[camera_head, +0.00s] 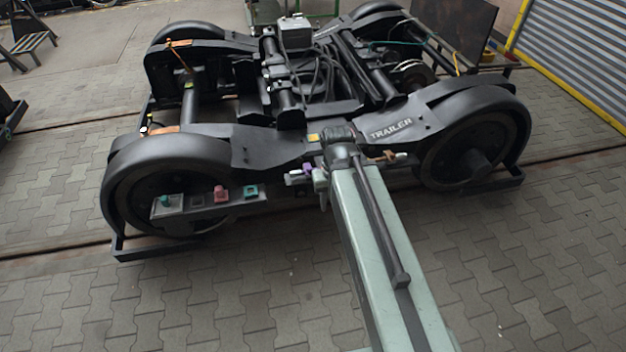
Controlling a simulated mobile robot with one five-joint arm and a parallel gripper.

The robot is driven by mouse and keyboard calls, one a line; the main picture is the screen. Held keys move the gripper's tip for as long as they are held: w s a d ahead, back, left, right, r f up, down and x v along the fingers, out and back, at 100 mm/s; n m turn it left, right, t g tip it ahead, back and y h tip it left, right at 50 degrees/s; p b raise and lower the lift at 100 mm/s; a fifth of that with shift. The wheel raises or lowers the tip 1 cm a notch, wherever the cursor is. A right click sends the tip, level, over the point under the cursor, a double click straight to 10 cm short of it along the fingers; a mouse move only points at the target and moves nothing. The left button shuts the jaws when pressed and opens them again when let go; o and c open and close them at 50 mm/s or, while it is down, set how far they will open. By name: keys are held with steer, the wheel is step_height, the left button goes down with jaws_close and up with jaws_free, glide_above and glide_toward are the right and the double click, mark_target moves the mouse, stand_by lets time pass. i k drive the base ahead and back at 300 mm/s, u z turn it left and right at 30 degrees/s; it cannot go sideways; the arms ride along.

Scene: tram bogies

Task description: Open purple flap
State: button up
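A small purple part (296,174), the likely flap, shows at the right end of a grey panel (205,208) on the front side of the bogie (270,150). It is too small to tell whether it is open or closed. My gripper (316,180) is at the end of my pale green arm, just right of the purple part and very near it. Touching or apart cannot be told. The fingers are small and partly hidden by my arm, so their opening does not show clearly.
The panel also carries a teal knob (168,201), a red square part (221,194) and a teal square part (251,191). Large black wheels (470,150) stand at both sides. The paved floor (200,300) in front is clear. A yellow-edged shutter (575,50) is at back right.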

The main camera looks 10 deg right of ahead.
mark_target(308, 170)
steer(key=z, duration=0.35)
steer(key=i, duration=1.05)
steer(key=u, duration=0.45)
